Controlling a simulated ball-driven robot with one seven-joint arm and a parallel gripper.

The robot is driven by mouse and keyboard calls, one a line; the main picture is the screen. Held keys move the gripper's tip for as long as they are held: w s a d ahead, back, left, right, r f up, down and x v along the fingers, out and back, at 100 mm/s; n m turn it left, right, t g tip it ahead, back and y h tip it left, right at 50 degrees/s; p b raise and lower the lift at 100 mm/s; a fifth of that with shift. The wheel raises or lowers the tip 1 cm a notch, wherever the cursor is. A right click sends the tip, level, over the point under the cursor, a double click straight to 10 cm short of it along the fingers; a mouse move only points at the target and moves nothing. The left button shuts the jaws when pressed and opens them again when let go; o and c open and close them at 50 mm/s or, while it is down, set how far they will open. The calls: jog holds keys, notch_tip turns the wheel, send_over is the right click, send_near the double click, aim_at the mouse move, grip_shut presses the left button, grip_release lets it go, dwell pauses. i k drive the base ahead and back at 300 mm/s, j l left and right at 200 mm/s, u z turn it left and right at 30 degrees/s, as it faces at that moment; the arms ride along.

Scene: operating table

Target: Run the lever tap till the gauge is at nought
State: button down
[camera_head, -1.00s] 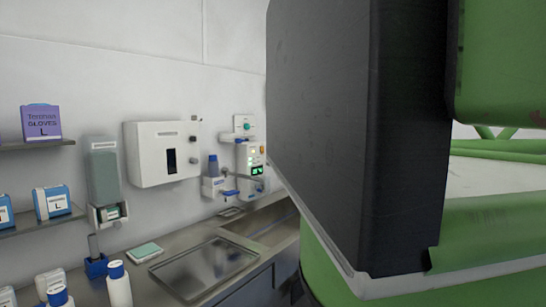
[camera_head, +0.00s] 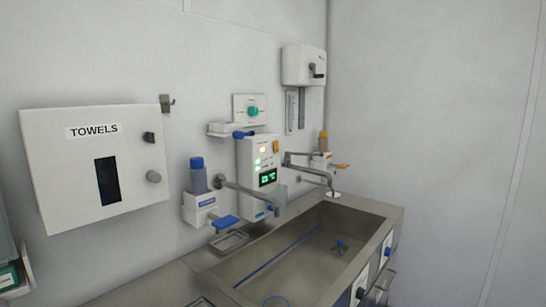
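Two metal tap spouts reach out from the wall over a steel sink: a left spout (camera_head: 245,193) and a right spout (camera_head: 308,168). I cannot tell which one is the lever tap. Between them a white wall unit (camera_head: 251,160) carries a lit green display (camera_head: 268,178), too small to read. A narrow upright scale (camera_head: 291,111) hangs on the wall above the right spout; its level is unclear. I cannot tell which of these is the gauge. My gripper is not in view.
The steel sink basin (camera_head: 292,262) lies below the spouts. A blue-capped bottle (camera_head: 198,176) stands on a dispenser with a blue paddle (camera_head: 225,222). A towel box (camera_head: 95,165) is at left. A white wall box (camera_head: 304,66) is upper right. Bare wall closes the right side.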

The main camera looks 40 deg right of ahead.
aim_at(288, 154)
jog(key=z, duration=0.8)
jog(key=i+l+z, duration=0.2)
jog(key=i, duration=0.3)
jog(key=i+l+z, duration=0.25)
jog(key=i, duration=0.25)
